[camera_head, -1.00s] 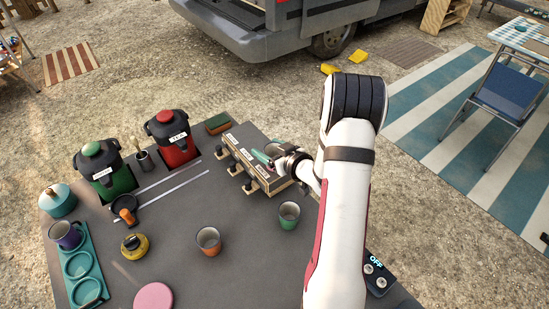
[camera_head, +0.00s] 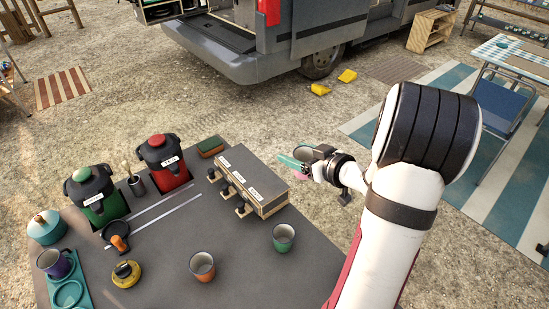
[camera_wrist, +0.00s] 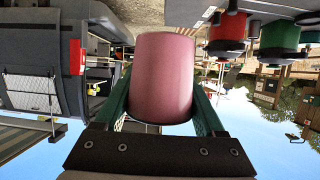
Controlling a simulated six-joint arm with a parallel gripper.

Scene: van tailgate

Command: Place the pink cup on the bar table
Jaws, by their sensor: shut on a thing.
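My gripper (camera_head: 296,162) is shut on the pink cup (camera_wrist: 163,78), which fills the middle of the wrist view between the green fingers. In the head view only a small pink part of the cup (camera_head: 301,177) shows below the fingers. The gripper and cup are in the air beyond the right edge of the dark table, right of the wooden dispenser box (camera_head: 252,184). A table with a checked cloth (camera_head: 512,52) stands far off at the upper right. I cannot tell which table is the bar table.
On the dark table (camera_head: 165,240) stand a green cup (camera_head: 283,238), an orange cup (camera_head: 202,267), a purple cup (camera_head: 54,264), a red urn (camera_head: 163,160) and a green urn (camera_head: 94,192). A blue chair (camera_head: 503,104) stands before the checked table. A van (camera_head: 245,60) is behind.

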